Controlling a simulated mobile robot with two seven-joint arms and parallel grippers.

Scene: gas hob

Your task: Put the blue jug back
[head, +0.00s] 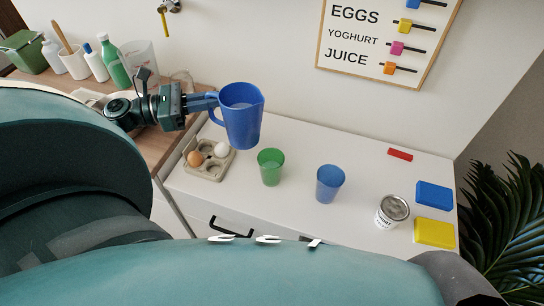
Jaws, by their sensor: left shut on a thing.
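The blue jug (243,128) is held upright, with something pale and whitish visible inside its mouth. My left gripper (212,101) comes in from the left and is shut on the jug's handle side. The jug appears to be above the white cabinet top, behind the egg carton and the green cup; its exact height over the surface is hard to tell. My right gripper is not in view.
An egg carton (208,168) with two eggs, a green cup (270,170), a blue cup (330,183) and a tin (391,212) stand on the white top (300,150). Blue (434,195) and yellow (434,233) blocks lie right. Bottles (115,65) crowd the wooden counter.

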